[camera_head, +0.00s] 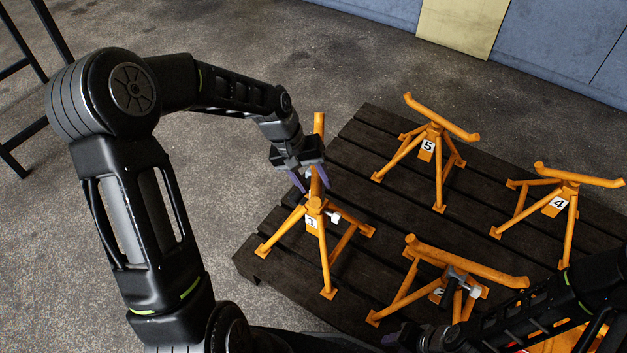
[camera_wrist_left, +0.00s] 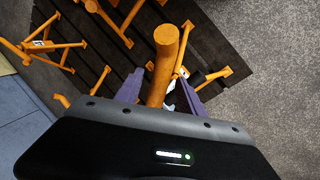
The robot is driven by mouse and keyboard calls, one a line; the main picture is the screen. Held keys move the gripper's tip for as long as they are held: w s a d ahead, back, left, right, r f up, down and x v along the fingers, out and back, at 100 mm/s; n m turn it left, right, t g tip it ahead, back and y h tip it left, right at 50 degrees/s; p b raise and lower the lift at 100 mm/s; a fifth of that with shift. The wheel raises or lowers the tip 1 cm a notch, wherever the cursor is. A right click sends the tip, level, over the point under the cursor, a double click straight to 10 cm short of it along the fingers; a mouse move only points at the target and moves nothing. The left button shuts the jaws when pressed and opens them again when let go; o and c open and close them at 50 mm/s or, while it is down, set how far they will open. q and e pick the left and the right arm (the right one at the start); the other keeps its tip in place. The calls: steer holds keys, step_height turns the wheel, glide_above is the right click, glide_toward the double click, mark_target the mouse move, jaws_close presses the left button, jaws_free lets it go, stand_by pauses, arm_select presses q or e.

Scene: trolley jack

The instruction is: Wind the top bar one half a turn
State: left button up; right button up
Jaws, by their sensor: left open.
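The orange stand labelled 1 (camera_head: 322,240) stands on its splayed legs at the left of the dark slatted pallet. Its orange top bar (camera_head: 318,124) points away from me, partly hidden by my left gripper. My left gripper (camera_head: 311,180) is open, with one purple finger on each side of the bar. In the left wrist view, the bar (camera_wrist_left: 163,70) rises between the two spread purple fingers (camera_wrist_left: 160,98); contact cannot be told. My right gripper (camera_head: 405,337) is low at the bottom edge, dark and partly cut off, so its jaws are unclear.
The dark pallet (camera_head: 365,125) also carries stand 5 (camera_head: 428,145) at the back, stand 4 (camera_head: 558,203) at the right, and a stand (camera_head: 470,262) in front with its number partly hidden. My right arm covers the front right. Bare floor lies left of the pallet.

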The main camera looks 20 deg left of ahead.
arm_select(q)
jaws_close()
stand_by(0.3)
stand_by(1.1)
